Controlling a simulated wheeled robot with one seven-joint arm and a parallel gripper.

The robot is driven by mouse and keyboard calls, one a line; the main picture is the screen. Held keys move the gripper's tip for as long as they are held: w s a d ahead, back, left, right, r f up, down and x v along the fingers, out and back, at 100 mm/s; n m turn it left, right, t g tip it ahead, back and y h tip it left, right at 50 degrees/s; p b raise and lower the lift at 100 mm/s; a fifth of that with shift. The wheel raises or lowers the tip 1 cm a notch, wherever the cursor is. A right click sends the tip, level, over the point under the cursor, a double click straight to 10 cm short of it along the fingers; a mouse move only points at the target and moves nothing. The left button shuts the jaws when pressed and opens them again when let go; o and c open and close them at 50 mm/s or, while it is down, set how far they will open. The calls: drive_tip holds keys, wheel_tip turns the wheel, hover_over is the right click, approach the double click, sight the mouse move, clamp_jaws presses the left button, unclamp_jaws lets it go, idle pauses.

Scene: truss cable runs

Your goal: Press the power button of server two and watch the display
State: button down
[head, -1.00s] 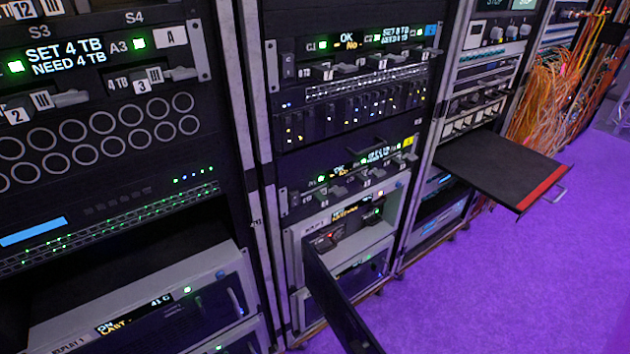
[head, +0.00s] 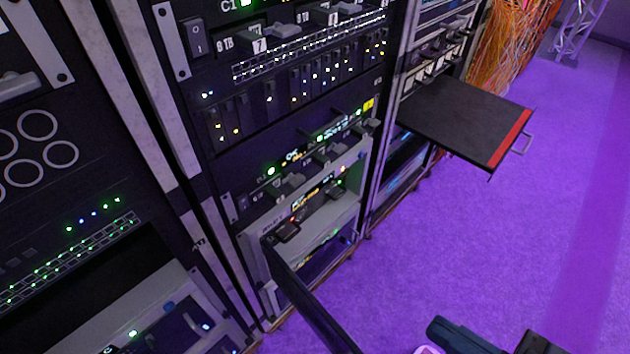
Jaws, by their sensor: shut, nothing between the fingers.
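Two grey-faced units stand low in the middle rack; their labels are too small to read, so I cannot tell which is server two. The upper grey unit (head: 262,229) has a small display (head: 312,191) with amber text, dark handles, and small red and green lights. The lower unit (head: 322,262) is partly hidden behind that panel. Dark parts at the bottom right edge look like my arm. My gripper's fingertips are not visible, and no contact with any button shows.
A black shelf (head: 455,118) with a red front edge juts out from the right rack. Another grey unit (head: 178,310) with green and blue lights stands at the lower left. Orange cables (head: 510,35) hang at the back. The purple floor (head: 450,240) is clear on the right.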

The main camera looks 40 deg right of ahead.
drive_tip(key=w+d+f+m+t+h+b, duration=0.1)
drive_tip(key=w+d+f+m+h+b, duration=0.2)
drive_tip(key=w+f, duration=0.45)
drive_tip(key=w+d+f+m+t+h+b, duration=0.1)
drive_tip(key=w+d+f+m+t, duration=0.3)
drive_tip(key=f, duration=0.6)
drive_tip(key=w+d+f+m+g+h+b, duration=0.2)
drive_tip(key=w+d+f+m+h, duration=0.2)
drive_tip(key=w+d, duration=0.3)
drive_tip(key=w+d+f+m+g+h+b, duration=0.2)
drive_tip(key=w+d+f+m+h, duration=0.3)
drive_tip(key=w+d, duration=0.3)
drive_tip(key=w+f+g, duration=0.1)
drive_tip(key=w, duration=0.3)
drive_tip(key=shift+w+b, duration=0.35)
drive_tip(key=shift+w, duration=0.05)
drive_tip(key=w+b, duration=0.2)
drive_tip(key=w, duration=0.6)
drive_tip(key=shift+w+b, duration=0.3)
drive_tip(key=shift+w, duration=0.1)
drive_tip(key=shift+w+a, duration=0.1)
drive_tip(key=shift+w, duration=0.3)
